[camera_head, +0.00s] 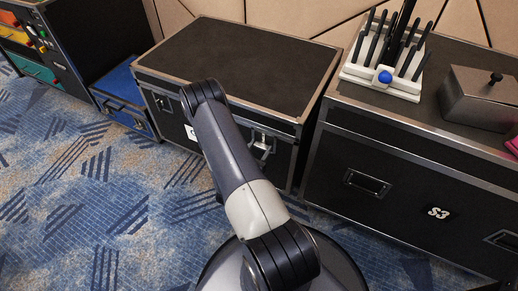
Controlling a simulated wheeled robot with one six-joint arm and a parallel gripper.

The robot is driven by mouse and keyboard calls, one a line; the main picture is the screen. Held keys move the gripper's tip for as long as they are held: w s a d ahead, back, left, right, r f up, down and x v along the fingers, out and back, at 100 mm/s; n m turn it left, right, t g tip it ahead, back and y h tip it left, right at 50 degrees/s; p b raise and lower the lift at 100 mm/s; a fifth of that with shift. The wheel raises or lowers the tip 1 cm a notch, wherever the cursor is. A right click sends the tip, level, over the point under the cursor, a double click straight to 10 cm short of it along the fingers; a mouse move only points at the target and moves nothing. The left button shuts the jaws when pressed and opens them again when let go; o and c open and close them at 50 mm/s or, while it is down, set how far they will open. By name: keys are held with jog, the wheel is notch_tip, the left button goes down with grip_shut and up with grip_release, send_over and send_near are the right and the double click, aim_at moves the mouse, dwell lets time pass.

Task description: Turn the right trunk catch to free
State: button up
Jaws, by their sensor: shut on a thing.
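The black trunk (240,62) with metal edging stands shut in the middle. Its right catch (262,144) is a silver fitting on the front face, near the right end, just right of my arm. Its left catch (162,102) is on the same face near the left end. I cannot tell how far either catch is turned. My arm rises from the bottom and bends in front of the trunk, covering part of its front. I cannot make out my gripper; it seems hidden behind my arm.
At left are a blue case (122,84) and a cabinet with coloured drawers (40,72). Carpet (100,200) is clear at front left.

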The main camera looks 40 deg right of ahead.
jog(key=shift+f+n+b, duration=0.1)
jog(key=shift+n+b, duration=0.2)
jog(key=shift+n, duration=8.6)
jog(key=o, duration=1)
jog(key=shift+a, duration=0.1)
jog(key=p+v, duration=0.2)
jog(key=v, duration=0.8)
jog(key=shift+s+a, duration=0.15)
jog(key=shift+a, duration=0.15)
